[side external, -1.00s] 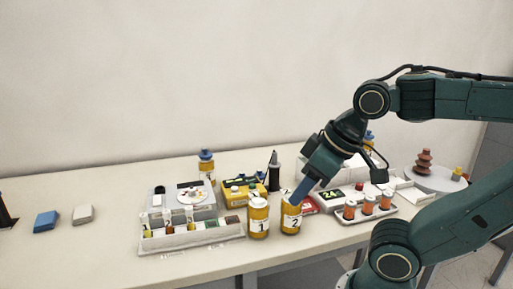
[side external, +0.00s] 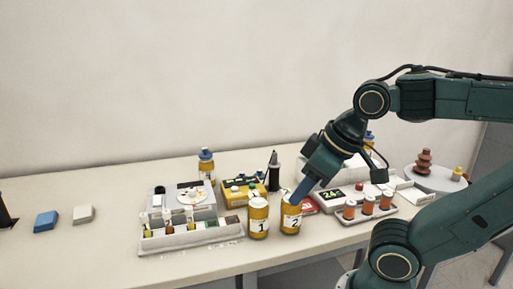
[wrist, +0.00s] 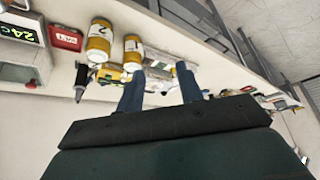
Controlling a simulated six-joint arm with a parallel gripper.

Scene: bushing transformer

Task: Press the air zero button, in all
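No button is legibly marked air zero in these frames. A yellow box with small knobs on top (side external: 240,187) stands behind the two numbered jars. A white instrument with a round dial (side external: 194,194) stands left of it. A grey unit with a green "24" readout (side external: 331,194) stands right of the jars, and a red knob (side external: 359,186) shows near it. My gripper (side external: 297,201) points down-left, its blue fingers overlapping the top of jar 2 in the side view; contact is unclear. In the wrist view my gripper (wrist: 160,72) has its fingers apart with nothing held.
Jar 1 (side external: 258,219) and jar 2 (side external: 290,220) stand near the front edge. A vial rack (side external: 190,238) is left, and a tray of orange-red jars (side external: 367,216) is right. A black pen-like tool (side external: 274,172) stands upright behind. The bench is mostly clear at far left.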

